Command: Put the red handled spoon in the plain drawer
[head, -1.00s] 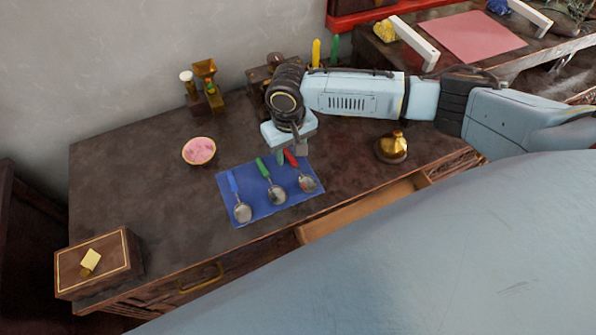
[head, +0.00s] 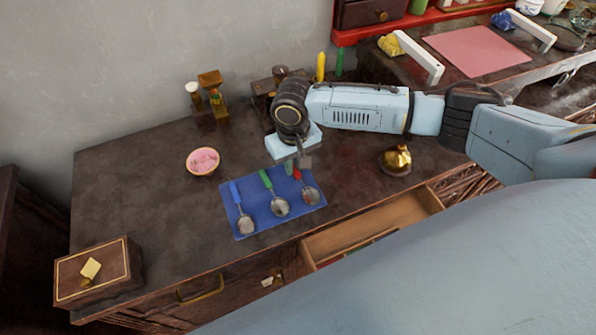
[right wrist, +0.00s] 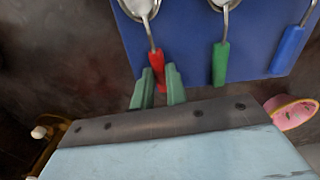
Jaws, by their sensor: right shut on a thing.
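The red handled spoon (head: 310,194) lies at the right end of a blue mat (head: 243,228), its bowl toward the front. In the right wrist view its red handle (right wrist: 157,66) is between the fingers of my right gripper (right wrist: 160,87). My right gripper (head: 298,168) is shut on this handle, at mat level. My left gripper is out of view.
A green spoon (head: 278,204) and a blue spoon (head: 242,220) lie left on the mat. A brass pot (head: 396,160) stands to the right. A pink bowl (head: 202,161) and a wooden box (head: 98,271) are left. A closed drawer has a brass handle (head: 201,288).

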